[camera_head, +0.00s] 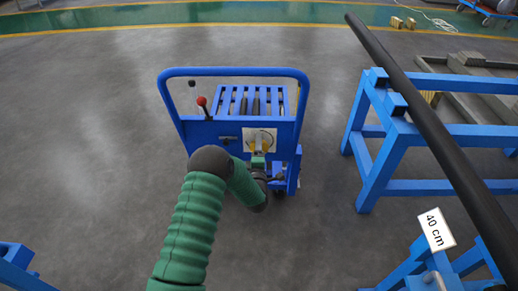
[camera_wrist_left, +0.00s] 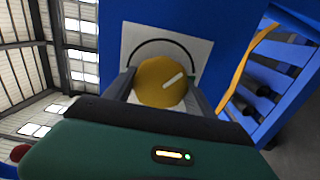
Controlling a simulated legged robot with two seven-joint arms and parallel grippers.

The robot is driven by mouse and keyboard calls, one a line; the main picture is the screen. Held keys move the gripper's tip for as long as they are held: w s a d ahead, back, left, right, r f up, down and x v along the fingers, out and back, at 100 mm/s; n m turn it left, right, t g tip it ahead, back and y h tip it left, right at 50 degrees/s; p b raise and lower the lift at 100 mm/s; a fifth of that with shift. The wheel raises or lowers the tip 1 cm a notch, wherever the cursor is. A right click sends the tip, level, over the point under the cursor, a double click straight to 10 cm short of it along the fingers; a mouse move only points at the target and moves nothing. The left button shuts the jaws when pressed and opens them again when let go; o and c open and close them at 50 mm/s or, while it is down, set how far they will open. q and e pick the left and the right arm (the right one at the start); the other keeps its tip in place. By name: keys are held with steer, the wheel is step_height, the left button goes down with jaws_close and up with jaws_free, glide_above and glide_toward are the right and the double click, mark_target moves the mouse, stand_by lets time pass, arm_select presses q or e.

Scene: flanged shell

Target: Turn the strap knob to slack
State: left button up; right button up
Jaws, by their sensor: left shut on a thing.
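The strap knob (camera_wrist_left: 158,84) is a round yellow dial with a white mark pointing to the upper right in the left wrist view. It sits on a white plate (camera_wrist_left: 190,47) with a black arc drawn above the knob. The plate also shows on the blue cart (camera_head: 228,128) in the head view (camera_head: 248,133). My left gripper (camera_wrist_left: 162,88) is shut on the knob, one finger on each side. In the head view my green left arm reaches up to the plate and hides part of it. My right gripper is in neither view.
A lever with a red ball (camera_head: 202,101) stands left of the plate. An orange strap (camera_wrist_left: 250,45) runs beside dark rollers (camera_wrist_left: 258,88). A blue stand (camera_head: 372,165) and a long black bar (camera_head: 420,110) are at the right. The floor left of the cart is clear.

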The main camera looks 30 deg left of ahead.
arm_select(q)
steer(key=n, duration=0.2)
steer(key=f+n, duration=0.1)
steer(key=n, duration=0.1)
steer(key=shift+s+a+n+b, duration=0.1)
steer(key=shift+s+n+b, duration=0.1)
steer(key=shift+n+b, duration=0.2)
steer(key=n, duration=0.3)
steer(key=shift+f+n, duration=0.1)
steer(key=shift+n, duration=0.2)
steer(key=n+b, duration=0.1)
steer(key=n, duration=0.3)
steer(key=shift+n, duration=0.3)
steer(key=n, duration=0.1)
steer(key=n+b, duration=0.1)
steer(key=n, duration=0.1)
steer(key=shift+d+f+n, duration=0.15)
steer(key=shift+d+n, duration=0.05)
steer(key=shift+n, duration=0.1)
steer(key=n+b, duration=0.2)
steer(key=n, duration=0.3)
steer(key=shift+w+d, duration=0.1)
steer(key=shift+w, duration=0.05)
steer(key=shift+w+d+r+n+b, duration=0.15)
steer(key=shift+n+b, duration=0.3)
steer(key=shift+n, duration=0.65)
steer(key=shift+s+r+n+b, duration=0.1)
steer(key=shift+n+b, duration=0.35)
steer(key=shift+n, duration=0.65)
